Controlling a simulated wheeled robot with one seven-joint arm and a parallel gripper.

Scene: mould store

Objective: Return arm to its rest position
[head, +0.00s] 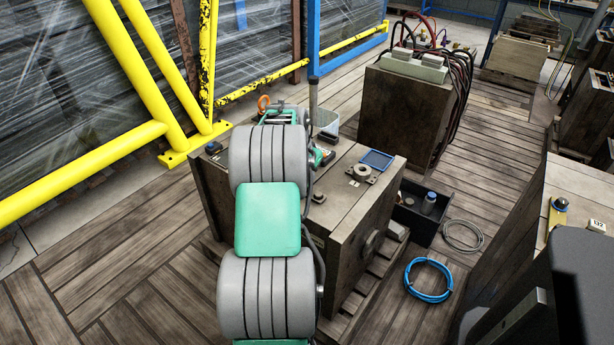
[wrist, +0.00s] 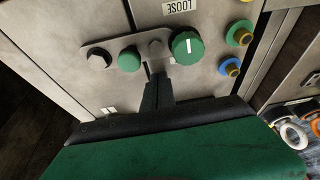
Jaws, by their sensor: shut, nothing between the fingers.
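My gripper (wrist: 155,70) shows in the wrist view with its dark fingers together and nothing between them. The fingertips are in front of a grey metal face, close to a dark bolt head; I cannot tell whether they touch it. A green knob with a white line (wrist: 187,46) is just right of the fingertips, and a plain green knob (wrist: 129,60) is to the left. In the head view my grey and green arm reaches forward over a large metal block (head: 335,190). The fingers are hidden there.
Yellow rails (head: 90,170) stand at the left. A tall dark block with hoses (head: 400,115) stands behind. A black bin (head: 415,225) and a blue hose coil (head: 428,280) lie right of the near block. A bench (head: 580,195) is at the right.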

